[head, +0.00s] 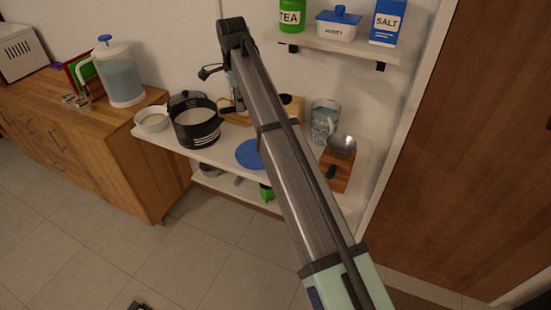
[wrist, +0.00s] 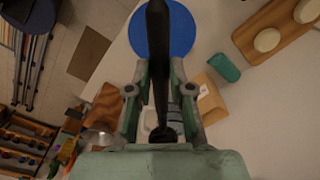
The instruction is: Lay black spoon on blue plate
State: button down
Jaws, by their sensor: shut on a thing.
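A black spoon (wrist: 157,50) is between the fingers of my gripper (wrist: 160,92) in the wrist view, and the gripper is shut on it. The long dark shaft points to the top of the picture. The blue plate (wrist: 184,32) shows behind the spoon in the wrist view, and the spoon crosses it in the picture. How high the spoon is above the plate I cannot tell. In the head view the blue plate (head: 247,154) lies on the white shelf top, partly hidden by my arm. My gripper is mostly hidden there.
A black pot (head: 197,122) and a white bowl (head: 152,120) stand left of the plate. A glass jug (head: 324,118) and a wooden grinder with a metal bowl (head: 341,147) stand right. In the wrist view a teal cup (wrist: 223,67) and a wooden board (wrist: 262,22) are right of the plate.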

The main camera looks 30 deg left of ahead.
aim_at(244, 157)
jog(key=shift+n, duration=0.3)
jog(key=shift+s+a+f, duration=0.15)
jog(key=shift+a+f, duration=0.1)
notch_tip(244, 157, down, 20)
jog(key=p, duration=0.5)
jog(key=shift+r, duration=0.2)
jog(key=shift+f, duration=0.2)
jog(key=c, duration=1)
grip_release()
jog(key=shift+c, duration=0.2)
jog(key=shift+r, duration=0.1)
notch_tip(244, 157, up, 12)
jog(key=b, duration=0.3)
jog(key=shift+r, duration=0.1)
